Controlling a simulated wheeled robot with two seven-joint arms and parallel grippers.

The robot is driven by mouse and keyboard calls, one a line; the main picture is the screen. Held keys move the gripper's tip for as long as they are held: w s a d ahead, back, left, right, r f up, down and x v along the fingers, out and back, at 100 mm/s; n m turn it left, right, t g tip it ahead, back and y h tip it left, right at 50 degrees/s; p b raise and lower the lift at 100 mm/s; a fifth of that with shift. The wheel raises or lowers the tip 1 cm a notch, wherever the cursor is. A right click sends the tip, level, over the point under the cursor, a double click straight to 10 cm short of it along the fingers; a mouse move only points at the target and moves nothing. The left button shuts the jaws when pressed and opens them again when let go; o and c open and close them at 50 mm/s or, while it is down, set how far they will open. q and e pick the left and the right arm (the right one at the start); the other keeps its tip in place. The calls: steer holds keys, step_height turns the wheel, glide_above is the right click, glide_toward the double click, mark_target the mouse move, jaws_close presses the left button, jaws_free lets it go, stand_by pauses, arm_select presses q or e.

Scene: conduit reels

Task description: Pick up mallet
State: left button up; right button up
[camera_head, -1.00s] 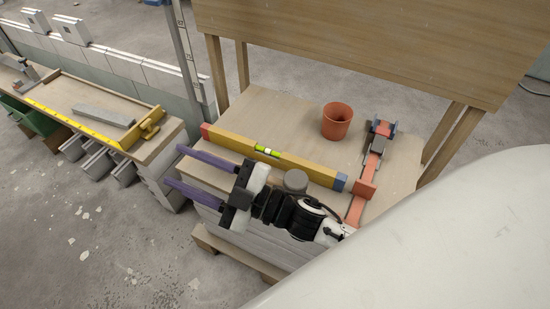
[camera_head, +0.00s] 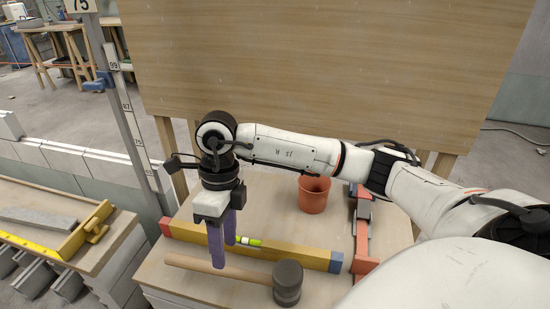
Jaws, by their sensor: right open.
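The mallet (camera_head: 288,283) lies on the near part of the wooden workbench. Its dark head is at the right and its pale wooden handle (camera_head: 192,264) runs to the left. My right gripper (camera_head: 224,254) points down over the handle, with its two purple fingers open. The nearer finger overlaps the handle in the picture. I cannot tell whether the fingers stand around the handle or above it. My left gripper is not in view.
A yellow level (camera_head: 300,256) with red and blue ends lies just behind the mallet. An orange pot (camera_head: 314,194) and an orange clamp (camera_head: 363,240) stand farther back and right. A wooden panel (camera_head: 320,60) rises behind. Another bench (camera_head: 30,206) is at the left.

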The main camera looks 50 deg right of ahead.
mark_target(224, 271)
steer(key=f, duration=0.2)
steer(key=a+f, duration=0.1)
steer(key=f, duration=0.5)
steer(key=shift+s+a+b, duration=0.25)
steer(key=shift+a+b, duration=0.05)
steer(key=shift+b, duration=0.1)
steer(key=shift+r, duration=0.1)
jaws_close()
